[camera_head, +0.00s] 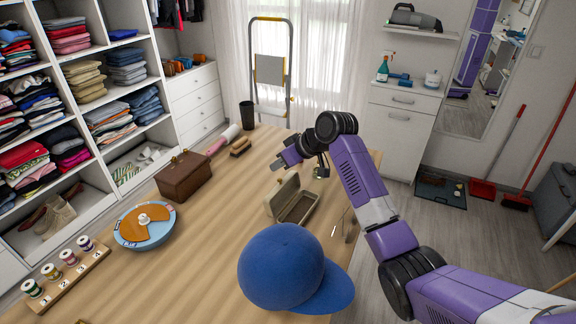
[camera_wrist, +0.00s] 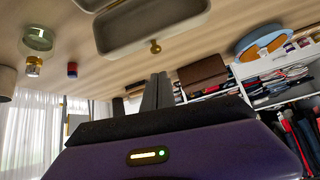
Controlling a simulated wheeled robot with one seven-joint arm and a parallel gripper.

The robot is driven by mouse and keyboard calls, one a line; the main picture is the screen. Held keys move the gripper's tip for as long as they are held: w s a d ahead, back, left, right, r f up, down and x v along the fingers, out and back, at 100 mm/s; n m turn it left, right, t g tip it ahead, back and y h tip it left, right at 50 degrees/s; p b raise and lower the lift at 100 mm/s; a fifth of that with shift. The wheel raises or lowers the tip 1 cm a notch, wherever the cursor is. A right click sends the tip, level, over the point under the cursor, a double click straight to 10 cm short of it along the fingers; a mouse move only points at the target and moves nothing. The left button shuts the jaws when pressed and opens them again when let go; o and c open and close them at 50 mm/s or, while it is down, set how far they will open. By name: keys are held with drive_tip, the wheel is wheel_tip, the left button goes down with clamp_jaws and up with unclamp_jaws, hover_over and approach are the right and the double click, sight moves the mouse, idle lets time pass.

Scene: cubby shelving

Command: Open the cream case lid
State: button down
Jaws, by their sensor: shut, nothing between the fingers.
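The cream case (camera_head: 298,218) stands on the wooden table behind the blue cap, and its lid (camera_head: 284,191) is raised, showing the dark inside. In the wrist view the case (camera_wrist: 150,38) is at the top, cut by the frame edge, with a small brass knob (camera_wrist: 155,47) on its side. My gripper (camera_head: 277,165) is beyond the case in the head view, above the table and apart from it. Its fingers (camera_wrist: 158,90) also show in the wrist view; they are together and empty.
A blue cap (camera_head: 283,268) lies in front of the case. A brown box (camera_head: 184,178), a round blue-and-orange tray (camera_head: 146,230) and a spool rack (camera_head: 66,276) stand to the left. A brush (camera_head: 240,147) lies farther back. Table between the box and case is clear.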

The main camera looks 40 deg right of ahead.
drive_tip(key=b+v, duration=0.2)
drive_tip(key=v, duration=0.8)
drive_tip(key=shift+a+r, duration=0.1)
